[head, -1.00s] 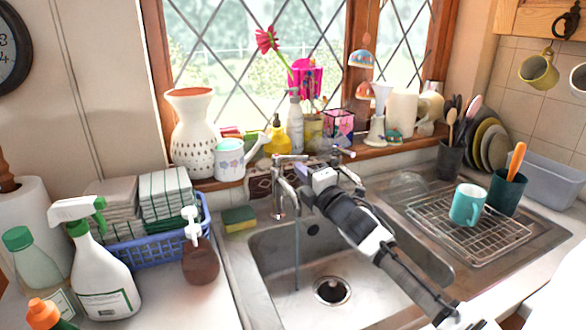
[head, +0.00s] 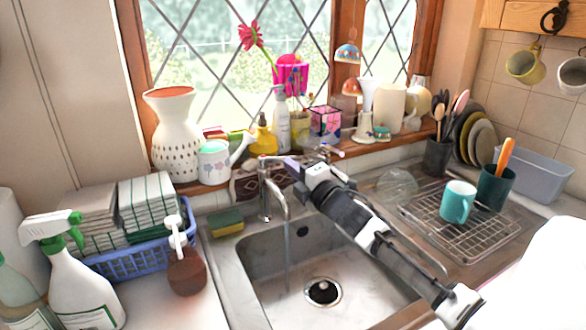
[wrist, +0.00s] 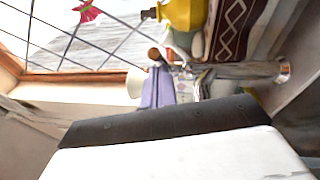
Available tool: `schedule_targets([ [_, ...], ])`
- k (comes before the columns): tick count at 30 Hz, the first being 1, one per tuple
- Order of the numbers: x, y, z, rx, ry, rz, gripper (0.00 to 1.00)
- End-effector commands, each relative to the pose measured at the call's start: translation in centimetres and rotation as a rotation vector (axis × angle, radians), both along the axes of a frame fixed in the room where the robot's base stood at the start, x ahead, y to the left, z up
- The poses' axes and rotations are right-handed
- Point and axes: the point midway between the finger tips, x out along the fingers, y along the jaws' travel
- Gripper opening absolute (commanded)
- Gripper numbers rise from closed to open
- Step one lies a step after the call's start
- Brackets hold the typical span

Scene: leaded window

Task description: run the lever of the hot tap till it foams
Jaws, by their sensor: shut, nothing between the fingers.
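The chrome tap (head: 266,190) stands at the back edge of the sink, its curved spout over the basin. A thin stream of water (head: 286,245) falls from it; I see no clear foam. My gripper (head: 294,166) is at the top of the tap, close to its handles. In the wrist view my gripper's purple fingers (wrist: 158,90) are shut and empty, beside a small lever with a copper-coloured end (wrist: 154,54). I cannot tell whether they touch. The tap body (wrist: 240,71) lies to the right there. Another lever (head: 331,150) shows behind my arm.
My arm crosses the steel sink (head: 250,262). A yellow-green sponge (head: 226,221) lies left of the tap. The sill behind holds a white watering can (head: 214,161) and bottles. A wire rack (head: 428,226) with a teal mug (head: 457,202) stands right.

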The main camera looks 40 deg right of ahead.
Motion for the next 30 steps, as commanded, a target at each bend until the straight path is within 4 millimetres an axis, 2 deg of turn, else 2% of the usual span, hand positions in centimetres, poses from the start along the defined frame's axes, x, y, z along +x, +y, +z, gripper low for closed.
schedule_targets([
  [5,0.1,-0.6,-0.3,-0.005,0.01,0.076,0.0],
  [12,0.9,-1.9,-0.1,-0.001,0.008,0.076,0.0],
  [30,1.3,-1.8,-0.2,0.001,0.008,0.079,0.0],
])
